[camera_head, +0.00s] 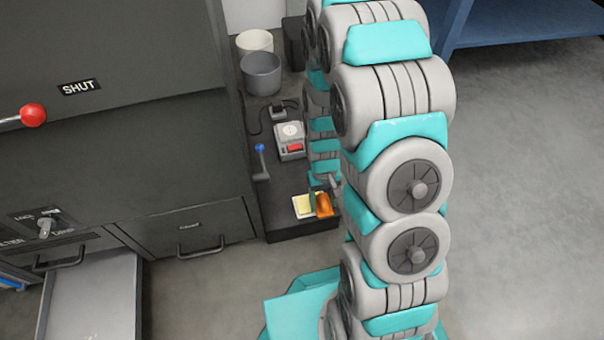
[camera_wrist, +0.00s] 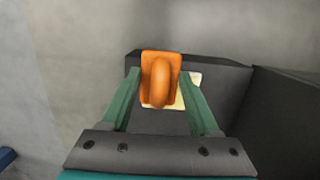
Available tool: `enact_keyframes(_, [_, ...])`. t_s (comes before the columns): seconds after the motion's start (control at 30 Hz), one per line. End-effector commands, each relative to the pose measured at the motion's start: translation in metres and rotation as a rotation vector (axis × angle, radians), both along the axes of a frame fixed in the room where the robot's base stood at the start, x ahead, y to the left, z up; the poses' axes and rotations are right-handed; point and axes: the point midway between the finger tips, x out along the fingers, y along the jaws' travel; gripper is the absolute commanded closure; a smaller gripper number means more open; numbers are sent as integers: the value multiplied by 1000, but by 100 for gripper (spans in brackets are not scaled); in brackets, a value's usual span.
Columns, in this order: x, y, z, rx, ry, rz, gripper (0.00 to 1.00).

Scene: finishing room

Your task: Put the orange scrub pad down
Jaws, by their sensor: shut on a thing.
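The orange scrub pad (camera_wrist: 160,85) has a rounded handle on top and sits between the fingers of my gripper (camera_wrist: 160,98) in the wrist view. My gripper is shut on it. In the head view the orange scrub pad (camera_head: 323,204) shows at the front end of a low dark bench, beside my gripper (camera_head: 325,188). A pale yellow pad (camera_head: 304,206) lies on the bench just left of it and partly under it in the wrist view (camera_wrist: 194,80). I cannot tell whether the orange pad touches the surface below.
The dark bench (camera_head: 285,187) also bears a grey device with a red switch (camera_head: 291,142), a blue-knobbed lever (camera_head: 261,163) and a grey bucket (camera_head: 262,74). A dark cabinet (camera_head: 170,150) stands at left, with an open drawer (camera_head: 92,295).

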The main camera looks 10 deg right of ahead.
Motion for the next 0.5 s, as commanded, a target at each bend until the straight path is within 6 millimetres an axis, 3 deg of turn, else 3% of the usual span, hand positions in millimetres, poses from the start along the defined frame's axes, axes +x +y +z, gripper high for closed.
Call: enact_keyframes(0.5, [106,17,-12,0,-2,1,83])
